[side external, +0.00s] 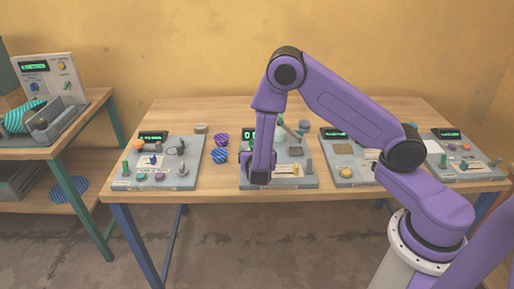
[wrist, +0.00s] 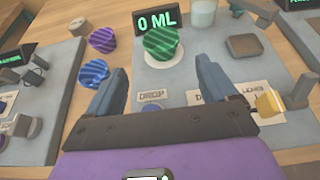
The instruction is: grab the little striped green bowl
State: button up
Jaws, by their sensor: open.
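The little striped green bowl (wrist: 163,44) sits on a pale round pad on the grey panel, just below the "0 ML" display in the wrist view. In the side external view it is hidden behind my arm. My gripper (wrist: 160,82) is open, its two blue fingers apart with nothing between them. The bowl lies beyond the fingertips, roughly centred between them. In the side external view my gripper (side external: 258,177) points down over the front left of the second panel.
A purple striped bowl (wrist: 102,40) and a blue striped bowl (wrist: 92,72) stand left of the panel. A clear beaker (wrist: 202,12), a grey block (wrist: 244,46) and a yellow knob (wrist: 268,104) are on the right. A teal striped object (side external: 18,116) is on the left bench.

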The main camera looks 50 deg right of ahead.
jog(key=x, duration=1.1)
jog(key=shift+d, duration=0.15)
jog(key=c, duration=0.8)
